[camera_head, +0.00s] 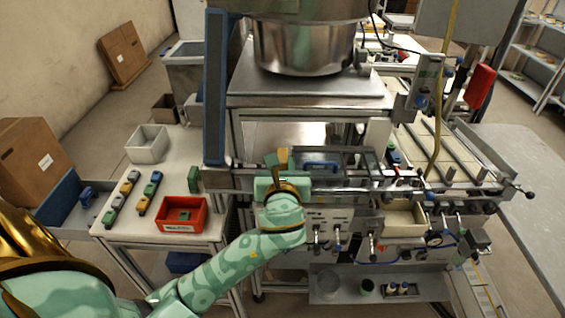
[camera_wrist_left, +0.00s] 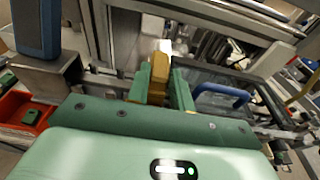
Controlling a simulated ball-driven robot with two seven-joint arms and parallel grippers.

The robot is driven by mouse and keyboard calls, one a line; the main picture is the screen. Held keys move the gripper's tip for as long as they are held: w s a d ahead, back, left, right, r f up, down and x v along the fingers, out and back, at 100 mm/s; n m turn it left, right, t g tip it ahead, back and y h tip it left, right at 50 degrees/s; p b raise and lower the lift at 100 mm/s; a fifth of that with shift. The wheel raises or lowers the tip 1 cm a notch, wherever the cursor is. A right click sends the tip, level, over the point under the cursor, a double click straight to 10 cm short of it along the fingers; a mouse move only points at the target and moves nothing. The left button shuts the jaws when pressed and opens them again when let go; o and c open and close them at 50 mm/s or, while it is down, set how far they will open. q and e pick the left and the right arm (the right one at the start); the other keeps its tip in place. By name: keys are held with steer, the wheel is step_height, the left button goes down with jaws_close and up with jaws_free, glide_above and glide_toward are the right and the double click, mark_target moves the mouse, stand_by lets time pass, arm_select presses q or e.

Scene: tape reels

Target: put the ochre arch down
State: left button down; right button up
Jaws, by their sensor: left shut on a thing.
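My left gripper (camera_head: 277,168) reaches over the front of the machine in the head view. In the left wrist view, its green fingers (camera_wrist_left: 160,88) are shut on the ochre arch (camera_wrist_left: 159,68), a small yellow-brown block that sticks up past the fingertips. The arch (camera_head: 283,156) also shows as a small ochre patch at the fingertips in the head view. The fingers hide its lower part, and I cannot tell whether it touches anything below. My right gripper is not in view.
A clear-lidded box with a blue handle (camera_head: 320,164) lies just right of the gripper. A blue-padded post (camera_head: 214,95) stands to its left. The white table (camera_head: 122,232) holds a red bin (camera_head: 163,226), a grey bin (camera_head: 147,155) and rows of small coloured blocks.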

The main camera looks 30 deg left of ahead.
arm_select(q)
steer(key=c, duration=1.2)
jaws_free()
steer(key=shift+f, duration=0.15)
steer(key=shift+c, duration=0.2)
